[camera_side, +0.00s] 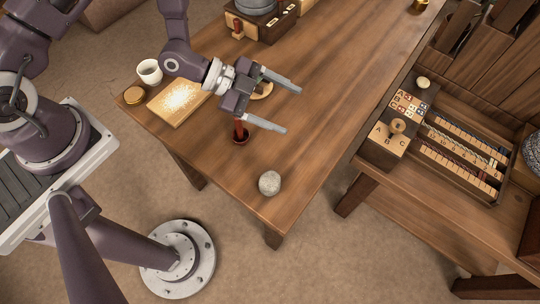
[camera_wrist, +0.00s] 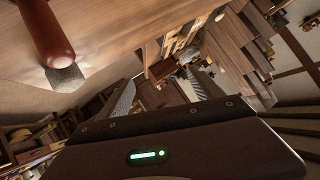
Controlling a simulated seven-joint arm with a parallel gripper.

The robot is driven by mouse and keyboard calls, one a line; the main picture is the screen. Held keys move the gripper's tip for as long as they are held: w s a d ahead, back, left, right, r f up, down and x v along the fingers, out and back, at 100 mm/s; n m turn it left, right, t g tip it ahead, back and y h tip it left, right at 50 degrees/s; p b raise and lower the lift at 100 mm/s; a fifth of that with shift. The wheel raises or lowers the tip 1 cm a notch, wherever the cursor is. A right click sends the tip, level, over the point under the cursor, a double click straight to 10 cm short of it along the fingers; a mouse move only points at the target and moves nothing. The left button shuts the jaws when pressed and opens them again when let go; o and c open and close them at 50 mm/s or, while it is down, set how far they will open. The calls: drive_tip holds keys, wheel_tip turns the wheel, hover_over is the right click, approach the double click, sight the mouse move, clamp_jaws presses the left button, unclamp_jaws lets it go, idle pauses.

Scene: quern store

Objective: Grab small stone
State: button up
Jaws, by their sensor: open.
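A small rounded grey stone (camera_side: 269,183) lies on the wooden table (camera_side: 310,130) near its front corner in the side view. My gripper (camera_side: 292,110) is open, its two grey fingers spread wide with nothing between them. It is above the table, behind the stone in the picture and apart from it. In the wrist view two grey fingers (camera_wrist: 160,92) show apart.
A red-handled tool (camera_side: 240,130) stands upright below my gripper; its handle (camera_wrist: 46,32) shows in the wrist view. A white cup (camera_side: 149,71) and a board with pale powder (camera_side: 178,101) are left. A side bench (camera_side: 450,200) holds labelled trays.

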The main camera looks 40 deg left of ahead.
sight(270, 182)
drive_tip(key=s+f+h, duration=0.1)
drive_tip(key=s, duration=0.3)
drive_tip(key=s+d+f+g+h, duration=0.1)
drive_tip(key=s+f, duration=0.1)
drive_tip(key=s, duration=0.2)
drive_tip(key=s+f+g+h, duration=0.1)
drive_tip(key=s+f+h, duration=0.1)
drive_tip(key=s, duration=0.2)
drive_tip(key=shift+d+f+n, duration=0.1)
drive_tip(key=shift+d+n, duration=0.15)
drive_tip(key=shift+n, duration=0.15)
drive_tip(key=f, duration=0.1)
drive_tip(key=a+f+y, duration=0.1)
drive_tip(key=s+f+n+g, duration=0.1)
drive_tip(key=shift+a, duration=0.35)
drive_tip(key=shift+y, duration=0.3)
drive_tip(key=x, duration=0.6)
drive_tip(key=shift+s+d+f, duration=0.1)
drive_tip(key=shift+d+f, duration=0.2)
drive_tip(key=shift+d, duration=0.05)
clamp_jaws()
